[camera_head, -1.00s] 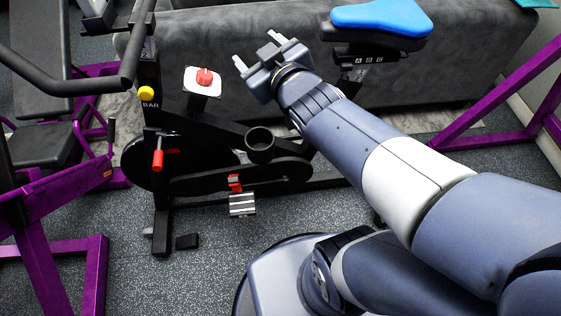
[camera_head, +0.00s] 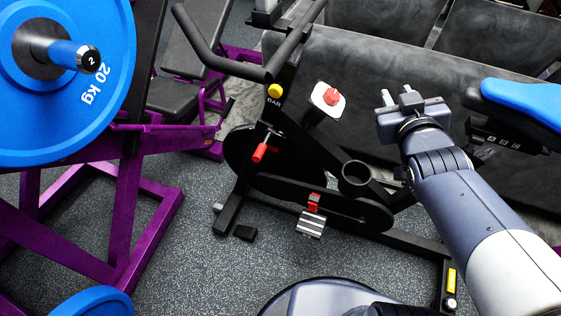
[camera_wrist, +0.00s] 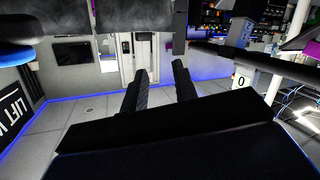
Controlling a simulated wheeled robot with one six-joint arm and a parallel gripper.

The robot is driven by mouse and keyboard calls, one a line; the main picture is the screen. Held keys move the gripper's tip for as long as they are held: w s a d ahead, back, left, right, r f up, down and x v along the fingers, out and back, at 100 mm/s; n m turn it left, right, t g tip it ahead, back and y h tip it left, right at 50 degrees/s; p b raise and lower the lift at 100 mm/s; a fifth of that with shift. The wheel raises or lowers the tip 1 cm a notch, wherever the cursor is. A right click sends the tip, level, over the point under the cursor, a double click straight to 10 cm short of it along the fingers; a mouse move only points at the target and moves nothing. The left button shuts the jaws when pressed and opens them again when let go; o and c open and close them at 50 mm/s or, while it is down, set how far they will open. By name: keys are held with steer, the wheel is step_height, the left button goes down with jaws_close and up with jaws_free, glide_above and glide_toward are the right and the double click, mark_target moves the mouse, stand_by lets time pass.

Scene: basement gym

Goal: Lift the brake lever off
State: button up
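The exercise bike (camera_head: 310,165) stands in the middle of the head view. I cannot tell for certain which is the brake lever. My gripper (camera_head: 396,96) is to the right of the red knob, apart from it, in front of the grey sofa. In the wrist view its two dark fingers (camera_wrist: 161,75) stand apart with nothing between them. No lever shows there.
A blue bike seat (camera_head: 525,100) is right of my gripper. Black handlebars (camera_head: 255,65) and a yellow knob (camera_head: 274,91) rise at the bike's front. A purple rack (camera_head: 120,205) with a blue 20 kg plate (camera_head: 100,120) fills the left. Floor (camera_head: 190,255) is clear before the bike.

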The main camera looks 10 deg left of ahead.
steer(key=w+f+m+g, duration=0.1)
steer(key=f, duration=0.1)
steer(key=w+d+f+m+g+h+p, duration=0.1)
steer(key=f+m+g, duration=0.1)
steer(key=f, duration=0.1)
steer(key=w+d+f+m+g+h+p, duration=0.1)
steer(key=f, duration=0.2)
steer(key=shift+w+f+m+g, duration=0.2)
steer(key=shift+f+m+g, duration=0.1)
steer(key=shift+m, duration=0.1)
jaws_close()
step_height(320, 180, down, 11)
steer(key=s+a+m+g+p, duration=0.2)
steer(key=m+g+p, duration=0.1)
steer(key=m+g, duration=0.25)
steer(key=s+a+f+m+g+y+p, duration=0.1)
steer(key=a+f+m+g+y+p, duration=0.1)
steer(key=a+m+y, duration=0.5)
steer(key=a+f+m+g+y+p, duration=0.2)
steer(key=a+f+m+y+p, duration=0.3)
steer(key=a+y, duration=0.5)
steer(key=shift+s+f+m, duration=0.4)
steer(key=shift+f+m, duration=0.8)
steer(key=shift+m, duration=0.55)
steer(key=shift+a, duration=0.1)
